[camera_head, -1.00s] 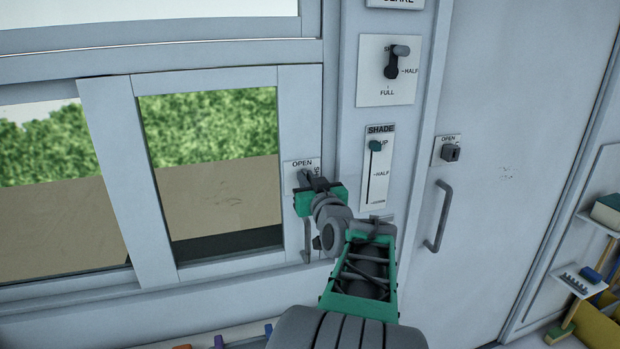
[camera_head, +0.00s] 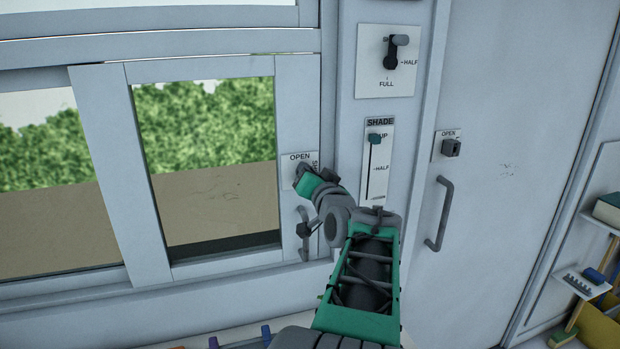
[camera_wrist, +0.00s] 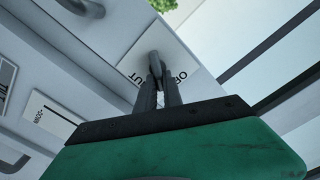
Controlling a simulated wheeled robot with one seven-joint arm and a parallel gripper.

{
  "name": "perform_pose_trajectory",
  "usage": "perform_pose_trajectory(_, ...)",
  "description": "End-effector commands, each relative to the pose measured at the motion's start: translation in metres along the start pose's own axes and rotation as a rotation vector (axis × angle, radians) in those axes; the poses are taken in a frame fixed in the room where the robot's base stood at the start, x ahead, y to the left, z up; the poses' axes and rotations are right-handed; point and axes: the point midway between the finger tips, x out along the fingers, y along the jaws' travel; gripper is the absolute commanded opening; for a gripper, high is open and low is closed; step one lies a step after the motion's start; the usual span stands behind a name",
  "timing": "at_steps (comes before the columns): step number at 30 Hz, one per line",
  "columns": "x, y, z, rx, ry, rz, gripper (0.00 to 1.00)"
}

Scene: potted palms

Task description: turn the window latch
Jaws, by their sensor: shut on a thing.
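The window latch sits on a small white plate marked OPEN (camera_head: 299,158) on the right frame of the sliding window. In the wrist view the latch (camera_wrist: 153,62) is a grey lever in front of the plate, with my gripper's fingers (camera_wrist: 158,88) closed on its end. In the head view my green-backed gripper (camera_head: 312,182) is at the plate and hides most of the latch. A second word on the plate is partly covered.
A vertical grey window handle (camera_head: 304,238) is just below my gripper. To the right are the SHADE slider (camera_head: 375,165), a lever switch plate (camera_head: 387,62), a door handle (camera_head: 440,215) and a door lock (camera_head: 450,148). A shelf with tools (camera_head: 585,283) stands at far right.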

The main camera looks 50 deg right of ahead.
Motion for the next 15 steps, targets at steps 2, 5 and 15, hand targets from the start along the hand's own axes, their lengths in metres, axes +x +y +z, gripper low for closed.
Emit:
perform_pose_trajectory(2, -0.0002, 0.0072, 0.0068, 0.073, -0.008, 0.009, 0.00)
perform_pose_trajectory(5, -0.0002, 0.0086, 0.0073, 0.169, -0.008, 0.010, 0.00)
perform_pose_trajectory(15, -0.0003, 0.0127, 0.0089, 0.494, -0.010, 0.013, 0.00)
